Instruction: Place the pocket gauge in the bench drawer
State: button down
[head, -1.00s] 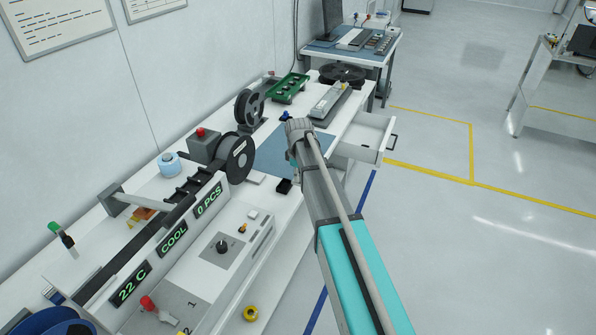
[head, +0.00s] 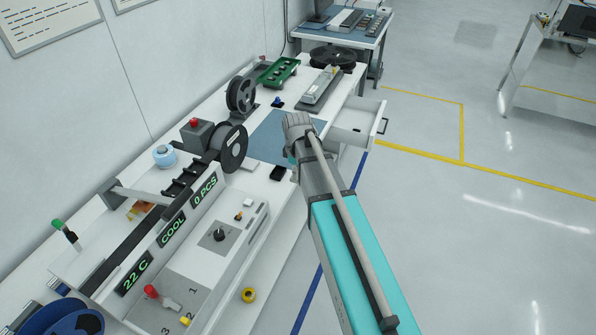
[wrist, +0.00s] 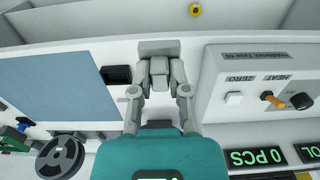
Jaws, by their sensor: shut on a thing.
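My gripper (head: 298,124) shows from behind in the head view, above the bench by the right edge of the blue mat; its fingertips are hidden there. In the wrist view my gripper (wrist: 158,66) is shut on a small flat grey piece, apparently the pocket gauge (wrist: 158,46). The piece sticks out past the fingertips, over the bench's front edge region. The bench drawer (head: 373,122) stands pulled out at the bench's right side in the head view, with a dark handle. It is right of my gripper, and its inside is partly visible.
A black block (wrist: 116,74) lies beside the blue mat (wrist: 62,80), close to my fingers. The white heater unit (wrist: 255,85) with knobs stands on the other side. Reels (head: 235,147), a green tray (head: 279,72) and a grey fixture (head: 322,88) stand on the bench. Open floor lies to the right.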

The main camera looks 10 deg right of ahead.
aim_at(353, 125)
jog(key=k, duration=1.35)
jog(key=z, duration=0.3)
jog(key=i, duration=0.65)
jog(key=z, duration=0.7)
jog(key=i, duration=0.6)
jog(key=z, duration=0.45)
jog(key=i, duration=1.25)
jog(key=u, duration=0.3)
